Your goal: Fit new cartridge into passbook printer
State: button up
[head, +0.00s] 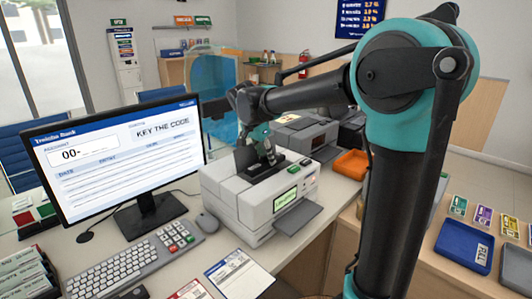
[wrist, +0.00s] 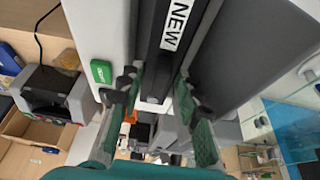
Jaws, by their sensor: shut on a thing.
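The passbook printer (head: 240,205) is a pale grey box on the counter with a lit green display (head: 286,199) on its front. My gripper (head: 264,152) is over the dark bay in the printer's top. In the wrist view my gripper (wrist: 157,84) is shut on the new cartridge (wrist: 165,65), a dark bar with a white "NEW" label. The cartridge lies along the printer's top opening, with a green button (wrist: 101,71) to its left. The fingers and arm hide much of the cartridge in the head view; I cannot tell whether it is fully seated.
Another grey machine (head: 303,135) and an orange tray (head: 352,164) are behind. A blue tray (head: 464,247) lies right. A clear screen (head: 208,85) stands behind.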

aim_at(266, 166)
jog(key=shift+f, duration=2.15)
jog(key=shift+f, duration=0.1)
jog(key=o, duration=1.3)
jog(key=shift+r, duration=4.55)
